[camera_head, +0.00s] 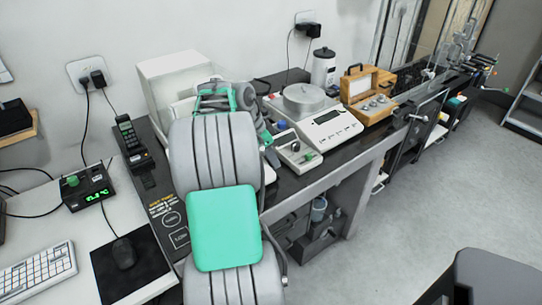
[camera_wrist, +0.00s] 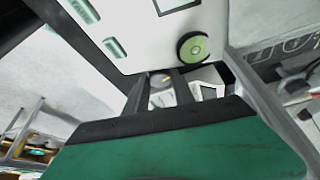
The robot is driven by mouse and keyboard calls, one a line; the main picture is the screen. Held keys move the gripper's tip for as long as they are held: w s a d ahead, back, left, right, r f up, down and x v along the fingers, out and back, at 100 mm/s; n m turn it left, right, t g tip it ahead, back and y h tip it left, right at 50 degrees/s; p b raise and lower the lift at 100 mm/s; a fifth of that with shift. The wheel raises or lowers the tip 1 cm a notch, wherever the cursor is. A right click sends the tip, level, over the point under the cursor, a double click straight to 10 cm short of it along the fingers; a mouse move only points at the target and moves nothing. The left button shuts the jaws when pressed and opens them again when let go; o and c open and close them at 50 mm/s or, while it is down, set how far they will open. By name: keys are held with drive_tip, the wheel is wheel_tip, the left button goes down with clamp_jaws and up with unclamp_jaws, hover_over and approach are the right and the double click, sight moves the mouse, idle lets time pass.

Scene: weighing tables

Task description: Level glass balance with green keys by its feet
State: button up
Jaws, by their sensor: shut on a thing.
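The balance with green keys shows close up in the wrist view as a white body (camera_wrist: 140,22) with pale green keys (camera_wrist: 115,47) and the edge of a display. A round green disc in a dark ring (camera_wrist: 193,48), which looks like a bubble level, sits near its edge. I cannot tell where any bubble lies. My gripper (camera_wrist: 172,92) is shut at that edge on a small part, apparently a foot, mostly hidden between the dark fingers. In the head view a white box-like housing (camera_head: 172,75) stands behind my arm, which hides the fingertips and the balance front.
At left are a black handset (camera_head: 131,140), a mouse (camera_head: 124,252) and a keyboard (camera_head: 40,270).

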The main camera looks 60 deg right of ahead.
clamp_jaws()
drive_tip(key=shift+n+b, duration=0.4)
drive_tip(key=shift+n, duration=0.2)
drive_tip(key=o, duration=0.8)
unclamp_jaws()
drive_tip(key=shift+o, duration=0.2)
drive_tip(key=p+v, duration=0.1)
drive_tip(key=v, duration=0.7)
drive_tip(key=shift+s, duration=0.15)
drive_tip(key=shift+f, duration=0.1)
